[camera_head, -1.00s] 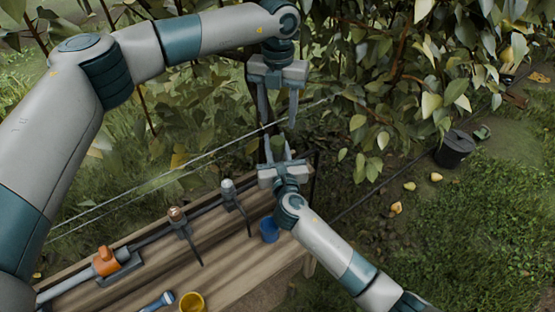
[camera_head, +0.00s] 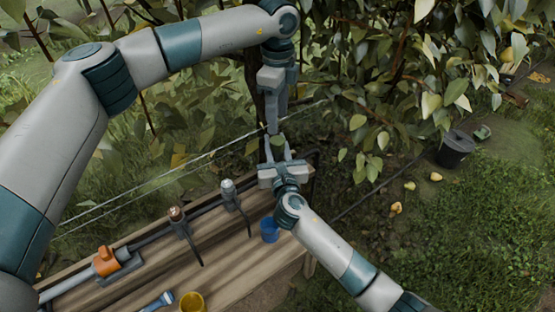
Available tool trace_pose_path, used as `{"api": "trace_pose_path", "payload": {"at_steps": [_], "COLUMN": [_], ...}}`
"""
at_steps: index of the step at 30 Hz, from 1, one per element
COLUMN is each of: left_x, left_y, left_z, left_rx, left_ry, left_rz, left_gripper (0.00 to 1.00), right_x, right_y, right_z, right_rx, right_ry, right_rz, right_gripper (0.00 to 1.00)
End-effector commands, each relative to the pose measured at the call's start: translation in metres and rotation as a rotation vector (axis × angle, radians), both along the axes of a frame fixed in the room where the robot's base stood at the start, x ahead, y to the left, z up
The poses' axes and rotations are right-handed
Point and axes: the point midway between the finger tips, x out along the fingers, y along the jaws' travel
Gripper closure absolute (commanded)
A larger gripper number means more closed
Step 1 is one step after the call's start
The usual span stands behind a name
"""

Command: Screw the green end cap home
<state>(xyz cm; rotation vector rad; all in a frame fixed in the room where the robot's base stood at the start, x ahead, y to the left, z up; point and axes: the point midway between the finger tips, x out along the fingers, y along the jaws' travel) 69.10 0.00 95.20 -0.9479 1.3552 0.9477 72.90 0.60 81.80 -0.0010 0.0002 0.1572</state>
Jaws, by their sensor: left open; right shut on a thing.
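The green end cap (camera_head: 278,142) shows as a small dark green piece between the fingers of my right gripper (camera_head: 277,148), which is shut on it. My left gripper (camera_head: 273,122) hangs straight above with its fingers pointing down, close to the cap. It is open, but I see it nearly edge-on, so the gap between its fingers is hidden. Whether its tips touch the cap I cannot tell. A dark pole (camera_head: 150,240) runs along the bench through two stands; its far end is hidden behind my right gripper.
The wooden bench (camera_head: 235,262) bears an orange clamp (camera_head: 106,261), grey stands (camera_head: 180,222) (camera_head: 232,193), a blue cup (camera_head: 269,230), a yellow cup (camera_head: 191,303) and a blue-handled tool (camera_head: 158,301). Leafy branches (camera_head: 390,75) hang close at the right. A dark bucket (camera_head: 455,148) stands on the grass.

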Motion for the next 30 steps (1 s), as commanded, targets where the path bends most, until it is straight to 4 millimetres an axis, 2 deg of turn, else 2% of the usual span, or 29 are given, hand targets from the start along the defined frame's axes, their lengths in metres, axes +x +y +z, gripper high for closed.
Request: {"api": "trace_pose_path", "payload": {"at_steps": [3, 9, 23, 30], "left_x": [0.0, 0.0, 0.0, 0.0], "left_y": [0.0, 0.0, 0.0, 0.001], "left_z": [0.0, 0.0, -0.003, -0.022], "left_rx": [0.0, 0.0, 0.0, 0.002], "left_ry": [0.0, 0.0, 0.001, 0.002], "left_rz": [0.106, 0.189, 0.194, 0.194], "left_gripper": [0.53, 0.53, 0.53, 0.53], "right_x": [-0.001, -0.001, -0.001, -0.001], "right_y": [0.0, 0.0, 0.0, 0.0], "right_z": [-0.002, -0.002, -0.002, -0.002], "right_rx": [-0.001, -0.001, -0.001, -0.001], "right_ry": [0.003, 0.003, 0.003, 0.003], "right_rz": [0.0, 0.0, 0.0, 0.0], "right_gripper": [1.0, 1.0, 1.0, 1.0]}}
